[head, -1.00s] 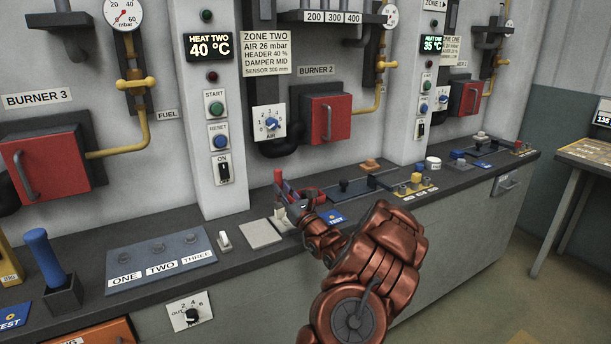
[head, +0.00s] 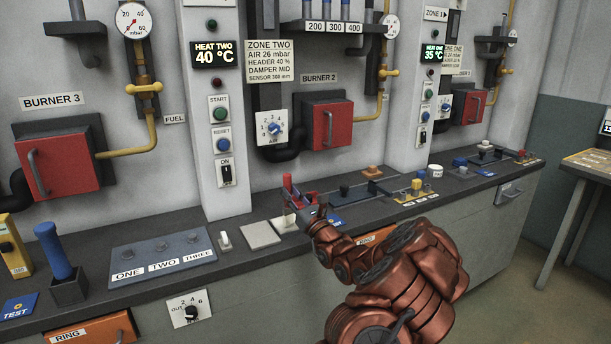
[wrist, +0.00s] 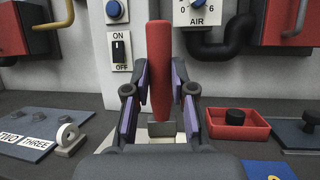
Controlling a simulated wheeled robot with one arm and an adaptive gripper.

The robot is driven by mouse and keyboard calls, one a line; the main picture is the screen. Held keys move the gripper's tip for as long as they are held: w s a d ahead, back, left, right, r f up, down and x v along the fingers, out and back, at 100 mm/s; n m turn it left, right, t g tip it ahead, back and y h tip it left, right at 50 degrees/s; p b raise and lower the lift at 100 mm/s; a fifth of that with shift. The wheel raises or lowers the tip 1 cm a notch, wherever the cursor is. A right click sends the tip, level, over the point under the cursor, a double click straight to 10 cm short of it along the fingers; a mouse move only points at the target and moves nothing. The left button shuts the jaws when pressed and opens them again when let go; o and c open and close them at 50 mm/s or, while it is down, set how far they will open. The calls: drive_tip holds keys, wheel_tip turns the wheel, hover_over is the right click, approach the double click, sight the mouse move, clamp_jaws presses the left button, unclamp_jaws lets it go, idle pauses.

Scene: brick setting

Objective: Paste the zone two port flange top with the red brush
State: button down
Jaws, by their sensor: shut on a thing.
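The red brush (wrist: 158,70) stands upright between my gripper's fingers in the wrist view, with a grey block (wrist: 162,128) at its lower end. My gripper (wrist: 159,105) is shut on its red handle. In the head view the brush (head: 288,186) and my gripper (head: 297,203) are over the worktop, in front of the zone two panel. The brush's lower end is partly hidden by my gripper, so I cannot tell whether it touches the pale base (head: 284,225) there. I cannot make out the zone two port flange for certain.
A red tray (wrist: 262,134) with a black round piece (wrist: 236,116) is just right of my gripper. A white ring-shaped piece (wrist: 68,136) and the ONE-TWO-THREE plate (head: 165,265) are to the left. The BURNER 2 red box (head: 333,124) is on the wall behind.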

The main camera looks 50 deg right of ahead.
sight(289, 176)
drive_tip(key=shift+r+p, duration=0.85)
drive_tip(key=shift+r, duration=1.85)
drive_tip(key=shift+f, duration=0.15)
